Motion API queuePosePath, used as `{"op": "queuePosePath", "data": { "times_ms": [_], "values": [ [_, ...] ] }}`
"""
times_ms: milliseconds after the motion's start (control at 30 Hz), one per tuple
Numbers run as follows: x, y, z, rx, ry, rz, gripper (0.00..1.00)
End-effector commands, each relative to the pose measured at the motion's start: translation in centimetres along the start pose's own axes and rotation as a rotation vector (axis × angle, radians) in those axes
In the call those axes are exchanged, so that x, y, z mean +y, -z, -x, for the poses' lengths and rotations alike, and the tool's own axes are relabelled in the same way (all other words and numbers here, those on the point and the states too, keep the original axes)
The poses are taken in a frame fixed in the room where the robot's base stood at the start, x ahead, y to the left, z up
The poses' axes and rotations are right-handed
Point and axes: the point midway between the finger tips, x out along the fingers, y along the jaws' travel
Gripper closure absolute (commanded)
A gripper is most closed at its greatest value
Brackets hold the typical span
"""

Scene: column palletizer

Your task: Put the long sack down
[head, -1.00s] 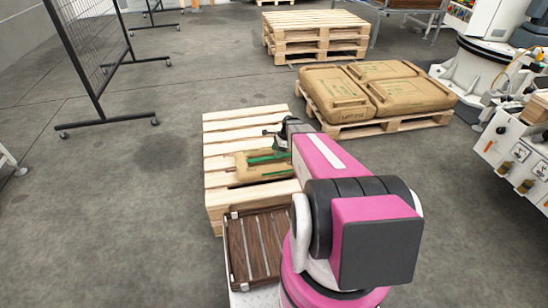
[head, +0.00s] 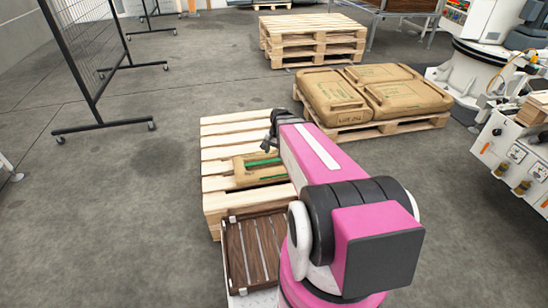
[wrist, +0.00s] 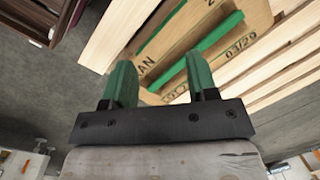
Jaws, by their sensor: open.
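The long sack (head: 247,172) is tan with green stripes and lies flat on the near wooden pallet (head: 232,127), partly hidden behind my arm in the head view. In the wrist view the sack (wrist: 180,60) shows printed letters and green stripes. My gripper (wrist: 158,68) has two green fingers, spread apart with nothing held between them. Its fingers overlap the sack's near edge in the picture; I cannot tell whether they touch it. In the head view only the dark wrist end shows above the sack, and the fingertips are not clear.
A second pallet (head: 365,134) with several large tan sacks (head: 405,97) stands behind to the right. Stacked empty pallets (head: 313,38) are farther back. A slatted brown tray (head: 231,255) sits before the near pallet. A mesh fence (head: 85,55) stands left, with clear floor between.

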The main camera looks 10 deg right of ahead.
Motion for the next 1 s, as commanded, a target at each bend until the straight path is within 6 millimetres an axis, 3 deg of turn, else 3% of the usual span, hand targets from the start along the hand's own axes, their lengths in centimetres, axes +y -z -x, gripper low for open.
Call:
{"op": "queuePosePath", "data": {
  "times_ms": [33,100,300,1000],
  "values": [
    [1.0,-3.0,1.2,0.019,-0.024,0.12,0.47],
    [1.6,-5.1,2.1,0.041,-0.06,0.284,0.47],
    [2.7,-8.3,3.7,0.072,-0.127,0.573,0.47],
    [2.8,-8.6,3.9,0.074,-0.14,0.626,0.47]
  ]
}}
